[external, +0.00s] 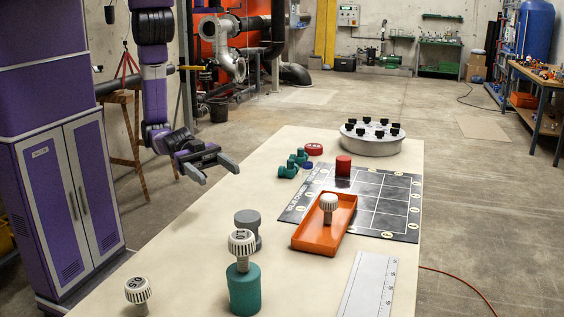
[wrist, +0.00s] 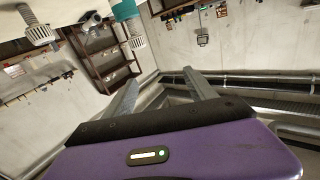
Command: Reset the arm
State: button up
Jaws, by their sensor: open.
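My gripper (external: 220,175) hangs beside the left edge of the long table in the external view. Its two fingers are apart with nothing between them, and it touches no object. In the wrist view its fingers (wrist: 161,77) are spread and empty. On the table, an orange tray (external: 311,244) holds a knobbed white-topped piece (external: 328,203). Another such piece (external: 242,244) stands on a teal cylinder (external: 244,290), and a third (external: 138,291) is at the near left.
A grey cylinder (external: 247,221), green fittings (external: 293,163) and a red ring (external: 313,149) lie on the table. A round white stand (external: 372,147) is at the far end. A wooden trestle (external: 128,102) is behind my arm.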

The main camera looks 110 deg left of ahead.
jog(key=s+a+f+n+y, duration=0.1)
jog(key=s+a+n+y, duration=0.1)
jog(key=s+a, duration=0.5)
jog(key=s+a+f+n+y, duration=0.1)
jog(key=s+a+n+y, duration=0.2)
jog(key=a, duration=1.1)
jog(key=s+a+f+n+y, duration=0.1)
jog(key=s+a+n+y, duration=0.2)
jog(key=s+a+y, duration=0.3)
jog(key=s+a, duration=0.5)
jog(key=s, duration=0.1)
jog(key=shift+s+a, duration=0.15)
jog(key=shift+s, duration=0.2)
